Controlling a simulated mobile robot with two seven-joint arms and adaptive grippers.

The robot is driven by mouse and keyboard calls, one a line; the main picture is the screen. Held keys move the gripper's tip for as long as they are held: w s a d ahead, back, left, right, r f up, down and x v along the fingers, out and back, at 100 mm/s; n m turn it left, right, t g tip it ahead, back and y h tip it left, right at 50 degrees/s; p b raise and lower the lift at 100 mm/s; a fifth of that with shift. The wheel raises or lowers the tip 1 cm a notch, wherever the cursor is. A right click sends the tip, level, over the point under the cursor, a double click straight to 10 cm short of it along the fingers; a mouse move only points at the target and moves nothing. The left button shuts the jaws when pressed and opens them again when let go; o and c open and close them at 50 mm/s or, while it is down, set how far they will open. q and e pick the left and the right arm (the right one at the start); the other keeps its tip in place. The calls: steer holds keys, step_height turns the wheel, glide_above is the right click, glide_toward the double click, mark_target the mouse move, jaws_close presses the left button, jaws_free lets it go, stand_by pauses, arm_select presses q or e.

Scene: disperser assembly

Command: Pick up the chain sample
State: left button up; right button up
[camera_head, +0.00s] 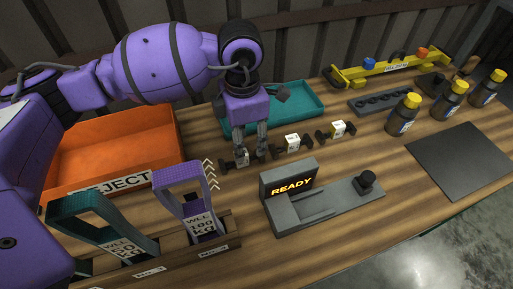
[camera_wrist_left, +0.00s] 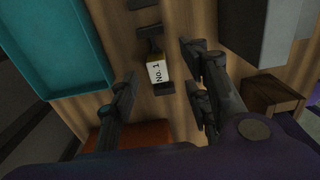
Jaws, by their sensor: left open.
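Three chain samples lie in a row on the wooden table, small pieces with dark ends and pale label blocks: the left one (camera_head: 242,158), the middle one (camera_head: 292,143) and the right one (camera_head: 338,130). My left gripper (camera_head: 251,156) points down at the left sample with its fingers open. In the left wrist view, a sample labelled "No. 1" (camera_wrist_left: 157,71) shows between the spread fingers of this gripper (camera_wrist_left: 160,78), with gaps on both sides. The fingers partly hide the left sample in the head view. My right gripper is not in view.
An orange REJECT bin (camera_head: 165,138) stands left and a teal tray (camera_head: 312,91) behind. A grey device reading READY (camera_head: 290,180) is in front. Yellow-capped bottles (camera_head: 402,118) stand right.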

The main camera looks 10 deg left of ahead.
arm_select(q)
steer(key=f, duration=0.2)
steer(key=a+f, duration=0.1)
steer(key=f, duration=0.4)
steer(key=shift+s+a+f+p, duration=0.2)
steer(key=shift+a+p, duration=0.1)
steer(key=shift+a, duration=0.1)
steer(key=shift+c, duration=0.4)
steer(key=shift+r, duration=0.1)
jaws_close()
